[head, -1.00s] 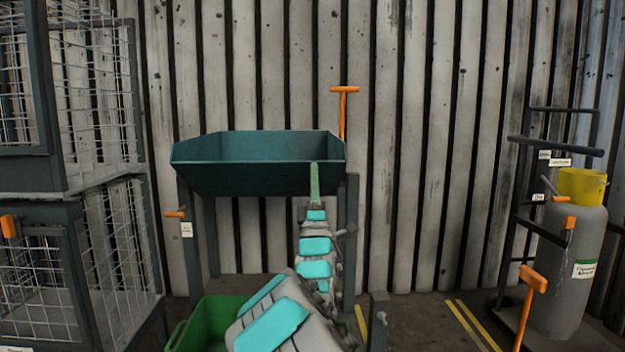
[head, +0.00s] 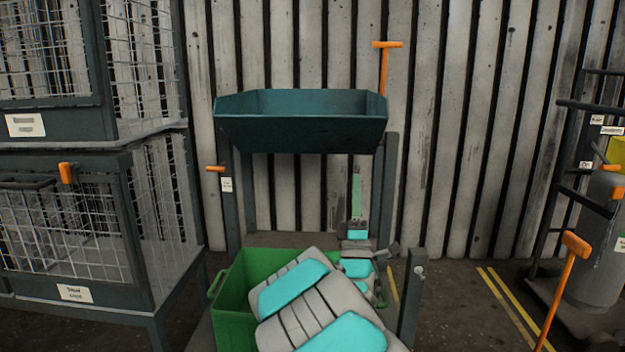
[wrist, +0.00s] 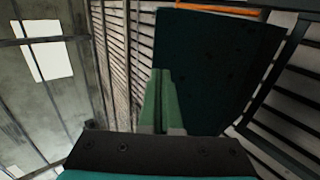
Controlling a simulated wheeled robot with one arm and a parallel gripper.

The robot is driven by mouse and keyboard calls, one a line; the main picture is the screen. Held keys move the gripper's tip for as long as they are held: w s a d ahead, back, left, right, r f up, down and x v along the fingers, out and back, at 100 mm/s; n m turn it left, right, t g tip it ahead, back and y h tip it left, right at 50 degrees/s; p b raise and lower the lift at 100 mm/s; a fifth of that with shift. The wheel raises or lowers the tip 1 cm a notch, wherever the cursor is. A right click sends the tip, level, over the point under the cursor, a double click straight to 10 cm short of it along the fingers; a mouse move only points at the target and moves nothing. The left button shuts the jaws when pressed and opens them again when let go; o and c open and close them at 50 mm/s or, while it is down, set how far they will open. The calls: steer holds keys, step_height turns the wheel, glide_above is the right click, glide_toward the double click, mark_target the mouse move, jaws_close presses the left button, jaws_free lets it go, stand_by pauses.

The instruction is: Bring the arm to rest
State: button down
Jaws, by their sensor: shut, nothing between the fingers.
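My gripper (head: 356,195) has green fingers and points up, in front of the corrugated wall and below the right end of the dark teal trough (head: 300,133). Its fingers are together with nothing between them. The wrist view shows the closed green fingers (wrist: 163,100) in front of a dark teal surface (wrist: 215,65), apparently the trough. My grey and turquoise arm is folded low at the front and hides part of the green bin (head: 235,300).
Wire cages (head: 70,230) stand at the left. An orange-handled post (head: 385,70) rises behind the trough. At the right are an orange T-handle (head: 565,270) and a grey cylinder (head: 597,250) on a rack. Floor with yellow lines (head: 510,305) lies between.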

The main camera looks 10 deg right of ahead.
steer(key=w+d+f+m+g+p, duration=0.3)
steer(key=d+f+m+g, duration=0.15)
steer(key=m+g, duration=0.45)
steer(key=s+a+f+m+g+y+p, duration=0.3)
steer(key=s+a+f+g+y+p, duration=0.15)
steer(key=s+a+f+g, duration=0.45)
steer(key=s+a+g+y+p, duration=0.1)
steer(key=s+a+g, duration=0.1)
steer(key=s, duration=1.1)
steer(key=s+a+m+g+y+p, duration=0.1)
steer(key=s+g, duration=0.4)
steer(key=s, duration=0.7)
steer(key=s+a+m+g+y+p, duration=0.1)
steer(key=s+a+g, duration=0.3)
steer(key=s, duration=0.9)
steer(key=shift+s+a+f+y+p, duration=0.3)
steer(key=shift+a+f+y+p, duration=0.15)
steer(key=shift+a+y, duration=0.2)
